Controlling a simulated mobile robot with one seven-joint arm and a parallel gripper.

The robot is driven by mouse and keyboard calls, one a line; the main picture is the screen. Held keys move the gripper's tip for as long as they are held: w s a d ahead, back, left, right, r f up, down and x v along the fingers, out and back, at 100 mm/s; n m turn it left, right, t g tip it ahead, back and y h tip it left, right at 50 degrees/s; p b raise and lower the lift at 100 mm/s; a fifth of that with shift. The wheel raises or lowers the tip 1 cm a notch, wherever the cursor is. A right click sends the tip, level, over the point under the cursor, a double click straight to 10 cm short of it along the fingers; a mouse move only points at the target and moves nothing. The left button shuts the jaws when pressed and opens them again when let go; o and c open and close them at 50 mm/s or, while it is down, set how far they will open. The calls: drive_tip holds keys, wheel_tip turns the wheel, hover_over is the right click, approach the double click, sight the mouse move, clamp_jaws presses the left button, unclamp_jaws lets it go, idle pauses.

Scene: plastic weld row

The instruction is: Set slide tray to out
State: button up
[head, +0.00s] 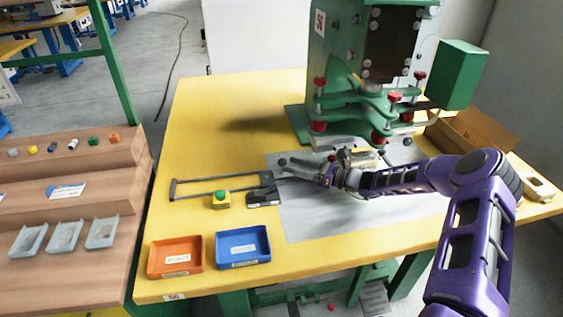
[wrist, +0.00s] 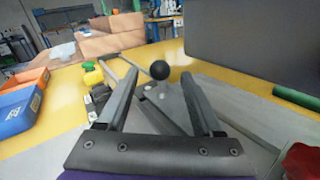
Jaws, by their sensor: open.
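The green press (head: 345,60) stands at the back of the yellow table, with a metal plate under its lower part, partly hidden by my arm. My gripper (wrist: 160,76) is open and the fingers are not closed on the knob. In the head view my gripper (head: 305,168) is low over the grey sheet in front of the press, pointing left.
A grey metal frame (head: 210,180), a green button on a yellow box (head: 221,200) and a black item (head: 263,197) lie left of my gripper. Orange (head: 176,256) and blue (head: 243,247) trays stand at the front. A red knob (wrist: 300,161) is close at right in the wrist view.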

sight(283, 162)
drive_tip(key=shift+x, duration=2.1)
clamp_jaws()
